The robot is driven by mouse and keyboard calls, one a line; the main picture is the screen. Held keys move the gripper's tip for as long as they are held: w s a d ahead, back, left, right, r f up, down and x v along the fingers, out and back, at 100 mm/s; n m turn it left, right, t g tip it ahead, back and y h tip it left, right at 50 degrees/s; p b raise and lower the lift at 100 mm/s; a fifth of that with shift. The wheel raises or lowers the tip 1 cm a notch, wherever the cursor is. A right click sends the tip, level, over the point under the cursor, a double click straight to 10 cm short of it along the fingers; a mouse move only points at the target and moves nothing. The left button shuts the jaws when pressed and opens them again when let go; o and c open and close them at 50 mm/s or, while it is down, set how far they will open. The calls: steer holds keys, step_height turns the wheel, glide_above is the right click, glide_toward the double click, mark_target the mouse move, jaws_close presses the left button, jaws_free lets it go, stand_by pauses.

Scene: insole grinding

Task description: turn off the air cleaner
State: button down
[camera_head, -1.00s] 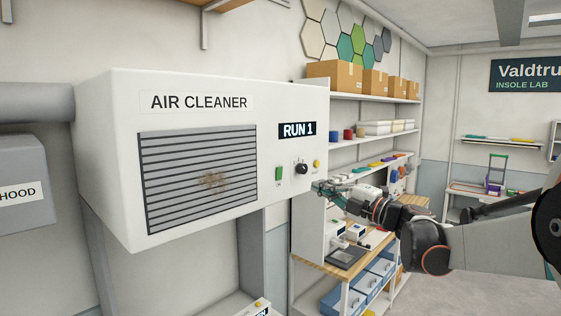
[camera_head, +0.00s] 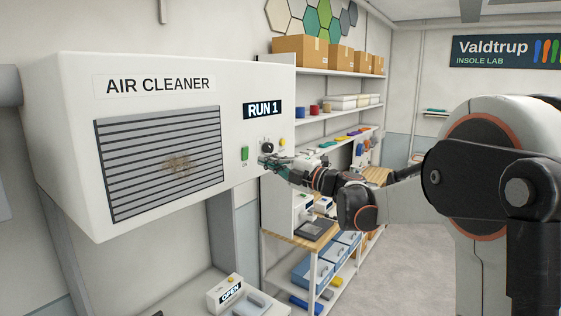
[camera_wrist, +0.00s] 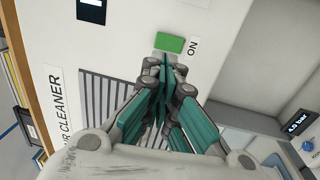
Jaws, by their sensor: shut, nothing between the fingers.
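The air cleaner (camera_head: 72,160) is a white wall box on the left of the head view, with a dark slatted grille. My gripper (camera_head: 266,161) is shut and empty, just below the knob and right of the green button. In the wrist view the green button (camera_wrist: 170,43) lies just beyond the closed fingertips (camera_wrist: 166,62); I cannot tell whether they touch the panel.
A shelf rack (camera_head: 340,71) with cardboard boxes (camera_head: 300,50) stands right of the air cleaner. Below is a bench with a small white box (camera_head: 222,293) marked OPEN. Grey floor (camera_head: 395,260) is clear at the right.

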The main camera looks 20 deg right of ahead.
mark_target(243, 151)
steer(key=p+x, duration=0.2)
steer(key=x, duration=0.5)
steer(key=shift+w, duration=0.1)
steer(key=shift+w+a+r+b, duration=0.1)
steer(key=shift+w+a+b, duration=0.15)
steer(key=shift+b, duration=0.3)
steer(key=shift+r, duration=0.15)
steer(key=shift+s, duration=0.1)
